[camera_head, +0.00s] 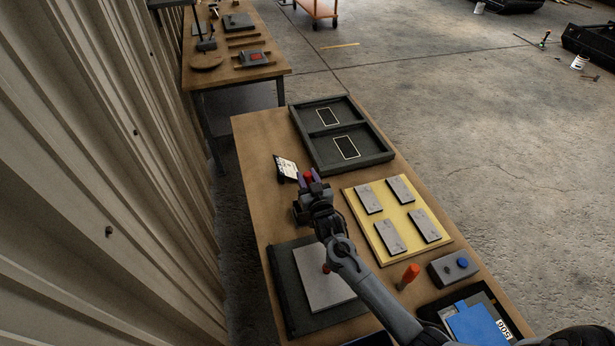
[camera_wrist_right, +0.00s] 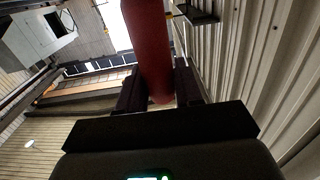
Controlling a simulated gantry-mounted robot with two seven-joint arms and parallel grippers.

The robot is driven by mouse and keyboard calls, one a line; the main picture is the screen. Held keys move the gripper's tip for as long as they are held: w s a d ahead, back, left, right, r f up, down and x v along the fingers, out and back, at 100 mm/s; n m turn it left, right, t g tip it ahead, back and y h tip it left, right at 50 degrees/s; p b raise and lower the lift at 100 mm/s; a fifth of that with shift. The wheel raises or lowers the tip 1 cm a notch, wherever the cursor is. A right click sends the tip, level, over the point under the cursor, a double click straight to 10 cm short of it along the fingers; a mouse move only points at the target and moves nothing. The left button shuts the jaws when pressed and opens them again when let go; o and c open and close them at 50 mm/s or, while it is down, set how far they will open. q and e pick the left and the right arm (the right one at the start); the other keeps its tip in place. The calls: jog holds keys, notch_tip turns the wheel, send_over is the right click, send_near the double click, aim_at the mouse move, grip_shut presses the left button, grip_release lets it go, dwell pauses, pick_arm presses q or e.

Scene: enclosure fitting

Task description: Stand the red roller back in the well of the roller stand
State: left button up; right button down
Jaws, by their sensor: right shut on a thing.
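My right gripper (camera_head: 313,186) is above the table, beyond the grey plate and left of the yellow board. It is shut on the red roller (camera_head: 307,176), of which only a small red part shows in the head view. In the right wrist view the roller (camera_wrist_right: 148,45) is a long, dark red cylinder between the two dark fingers (camera_wrist_right: 160,92); its lower end is near the finger bases. I cannot make out the roller stand or its well with certainty. My left gripper is not in view.
The table (camera_head: 262,135) holds a dark two-bay tray (camera_head: 372,158), a yellow board (camera_head: 405,218) with grey plates, a grey plate (camera_head: 318,285) on a dark base, an orange-red handle (camera_head: 409,275) and a grey box (camera_head: 440,271) with a blue button.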

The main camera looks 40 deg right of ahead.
jog(key=shift+f+b, duration=1.7)
jog(key=shift+f, duration=1)
jog(key=c, duration=0.7)
grip_release()
jog(key=shift+o, duration=0.2)
jog(key=shift+f, duration=0.1)
jog(key=shift+s, duration=0.1)
